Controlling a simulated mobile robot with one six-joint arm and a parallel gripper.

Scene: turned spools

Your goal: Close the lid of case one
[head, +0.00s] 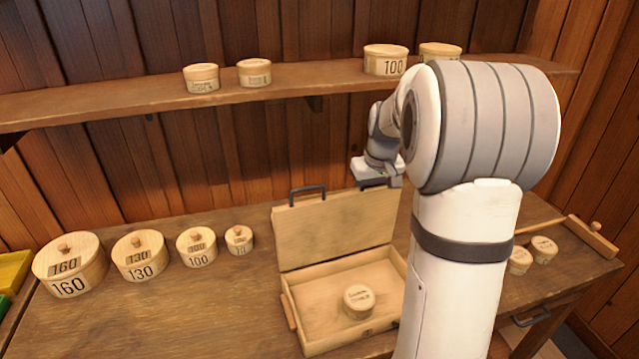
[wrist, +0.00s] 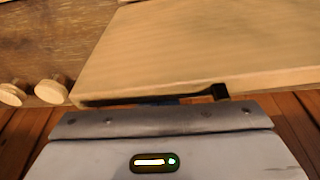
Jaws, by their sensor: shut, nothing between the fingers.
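The wooden case (head: 290,312) stands open on the bench in the head view. Its lid (head: 335,232) stands up at the back, leaning slightly backward, with a dark handle (head: 307,190) on its top edge. A round lidded box (head: 359,300) lies inside the case. My gripper (head: 372,172) is at the lid's top edge, right of the handle, shut and empty. In the wrist view the lid (wrist: 200,50) fills the upper part, with a dark strip along its edge just beyond my gripper. My fingertips are mostly hidden there, so I cannot tell whether they touch the lid.
Several lidded round boxes, such as the 160 box (head: 70,265), stand left of the case. A shelf (head: 140,100) with more boxes runs behind. Two small boxes (head: 543,249) and a wooden mallet-like tool (head: 592,236) lie at right. My arm hides the case's right side.

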